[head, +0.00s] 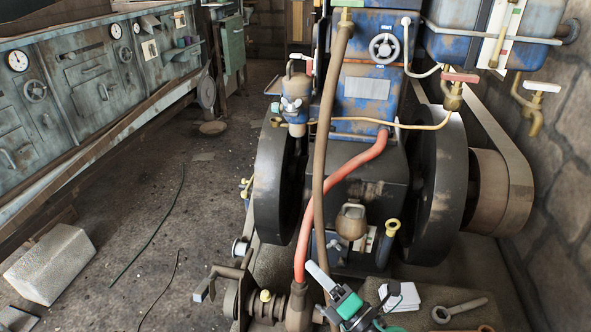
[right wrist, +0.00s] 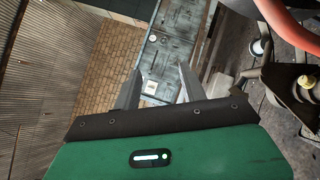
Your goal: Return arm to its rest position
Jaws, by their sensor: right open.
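My right gripper (head: 322,279) is at the bottom centre of the head view, in front of the engine (head: 370,100). A pale finger points up and to the left beside the lower end of the red hose (head: 335,195). In the right wrist view two grey fingers (right wrist: 158,88) stand apart with nothing between them, beyond the green gripper body (right wrist: 170,155). My left gripper is not in view. The belt (head: 517,165) runs around the pulley (head: 485,195) at the engine's right side.
Black flywheels (head: 440,180) flank the engine. A wrench (head: 460,308) and white cloth or paper (head: 402,296) lie at the lower right. A grey-green control panel (head: 90,80) lines the left. A pale block (head: 50,264) lies on the floor. Open floor (head: 170,210) lies between.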

